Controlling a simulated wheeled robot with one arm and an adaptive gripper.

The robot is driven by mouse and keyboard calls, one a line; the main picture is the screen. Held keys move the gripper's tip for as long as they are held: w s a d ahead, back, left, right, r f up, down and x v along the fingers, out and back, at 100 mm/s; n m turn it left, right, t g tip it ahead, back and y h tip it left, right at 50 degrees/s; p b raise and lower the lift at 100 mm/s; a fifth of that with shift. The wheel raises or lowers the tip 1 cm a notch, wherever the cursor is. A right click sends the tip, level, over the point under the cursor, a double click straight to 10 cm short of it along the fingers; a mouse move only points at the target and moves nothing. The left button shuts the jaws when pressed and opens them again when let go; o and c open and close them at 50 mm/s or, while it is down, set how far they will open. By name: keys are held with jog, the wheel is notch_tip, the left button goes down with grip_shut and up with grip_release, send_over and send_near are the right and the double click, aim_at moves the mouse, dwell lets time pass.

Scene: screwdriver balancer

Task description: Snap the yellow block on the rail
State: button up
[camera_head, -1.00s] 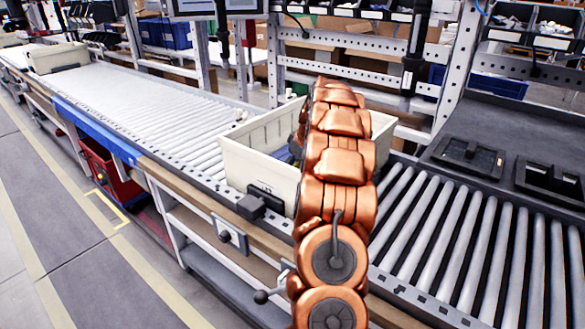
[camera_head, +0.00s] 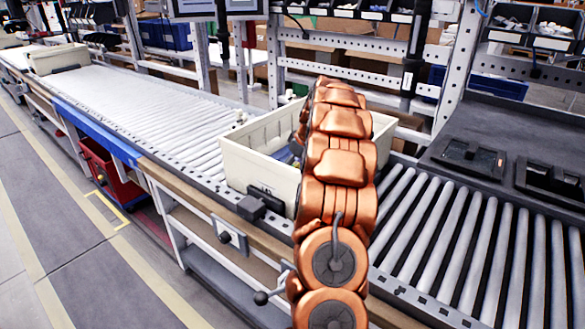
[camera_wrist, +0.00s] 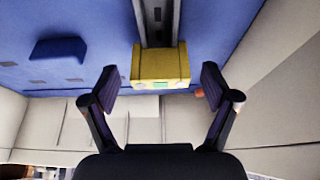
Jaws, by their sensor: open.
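In the wrist view the yellow block (camera_wrist: 159,66) sits at the lower end of a grey metal rail (camera_wrist: 157,22). The rail runs up from it over a blue surface (camera_wrist: 95,20). I cannot tell whether the block is fully seated on the rail. My gripper (camera_wrist: 159,85) is open, with one dark finger on each side of the block and a gap to each. In the head view my copper arm reaches into the beige bin (camera_head: 262,172), and it hides the gripper, the block and the rail.
A blue raised piece (camera_wrist: 58,48) is left of the block in the wrist view. The bin's pale walls stand close around my gripper. The bin is on a roller conveyor (camera_head: 190,112). Black trays (camera_head: 470,158) lie at the right, and a vertical tool (camera_head: 412,60) hangs behind.

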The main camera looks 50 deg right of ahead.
jog(key=v, duration=1.1)
jog(key=shift+r, duration=0.2)
jog(key=s+a+r+g+y+p, duration=0.1)
jog(key=s+a+r+p, duration=0.1)
jog(key=a, duration=0.9)
jog(key=s+a+r+g+p, duration=0.1)
jog(key=a+r+p, duration=0.1)
jog(key=a, duration=0.9)
jog(key=s+a+r+g+y+p, duration=0.1)
jog(key=s+a+r+p, duration=0.1)
jog(key=a, duration=0.9)
jog(key=s+a+f+g+p, duration=0.1)
jog(key=s+a, duration=0.3)
jog(key=s, duration=0.4)
jog(key=s+a+g+h+p, duration=0.1)
jog(key=s+a, duration=0.3)
jog(key=s, duration=0.5)
jog(key=s+a+f+m+g+h+p, duration=0.1)
jog(key=s+a+p, duration=0.2)
jog(key=s+a, duration=0.2)
jog(key=s, duration=0.3)
jog(key=shift+s+f, duration=0.3)
jog(key=shift+f, duration=0.05)
jog(key=shift+a, duration=0.15)
